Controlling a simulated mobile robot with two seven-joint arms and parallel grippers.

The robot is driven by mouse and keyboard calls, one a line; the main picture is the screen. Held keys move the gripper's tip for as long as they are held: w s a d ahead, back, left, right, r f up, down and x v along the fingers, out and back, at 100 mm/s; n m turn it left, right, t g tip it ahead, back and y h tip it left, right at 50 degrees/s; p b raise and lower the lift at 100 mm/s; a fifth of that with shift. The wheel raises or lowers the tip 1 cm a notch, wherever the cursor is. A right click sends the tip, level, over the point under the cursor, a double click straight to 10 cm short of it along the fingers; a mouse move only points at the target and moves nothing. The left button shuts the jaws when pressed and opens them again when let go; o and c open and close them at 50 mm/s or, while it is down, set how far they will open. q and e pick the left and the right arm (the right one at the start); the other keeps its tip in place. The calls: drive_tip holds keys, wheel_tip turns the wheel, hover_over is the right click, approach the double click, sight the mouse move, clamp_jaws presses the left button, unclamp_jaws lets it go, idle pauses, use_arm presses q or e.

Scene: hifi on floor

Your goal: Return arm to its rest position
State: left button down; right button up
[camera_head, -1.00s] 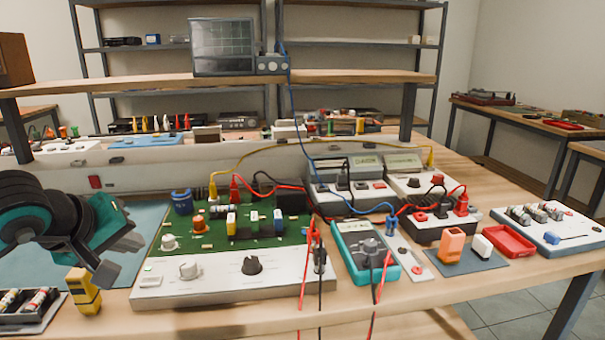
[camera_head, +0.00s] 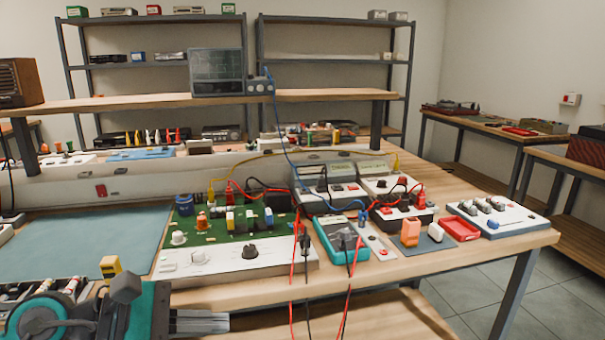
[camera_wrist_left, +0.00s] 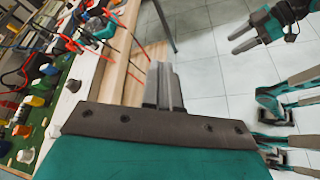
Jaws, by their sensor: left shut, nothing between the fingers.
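My left gripper (camera_head: 203,322) is low at the left front in the head view, in front of the bench edge, pointing right. Its grey fingers are together with nothing between them; they also show in the wrist view (camera_wrist_left: 164,88), over the floor beside the bench. My left arm's dark and teal links fill the lower left corner of the head view.
The bench holds a green circuit board unit (camera_head: 235,220), a teal meter (camera_head: 340,238), a red tray (camera_head: 460,230) and a blue mat (camera_head: 75,245). A yellow tool (camera_head: 112,272) and a parts tray stand near my left arm. Red and black leads hang over the front edge.

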use_arm(q)
drive_tip(key=s+a+f+m+t+y+p, duration=0.2)
drive_tip(key=s+f+m+y, duration=0.3)
drive_tip(key=f+m, duration=0.4)
drive_tip(key=s+a+f+m+t+y+p, duration=0.2)
drive_tip(key=s+f+m+y+p, duration=0.3)
drive_tip(key=f+m, duration=0.5)
drive_tip(key=shift+s+a+f+t, duration=0.35)
drive_tip(key=shift+s+f+t, duration=0.2)
drive_tip(key=shift+s, duration=0.1)
use_arm(e)
drive_tip(key=shift+h, duration=0.4)
drive_tip(key=r, duration=0.1)
drive_tip(key=s+d+r, duration=0.1)
drive_tip(key=r, duration=0.1)
drive_tip(key=d+r, duration=0.1)
drive_tip(key=shift+s+d+r, duration=0.1)
drive_tip(key=shift+s+r, duration=0.15)
drive_tip(key=shift+s, duration=0.05)
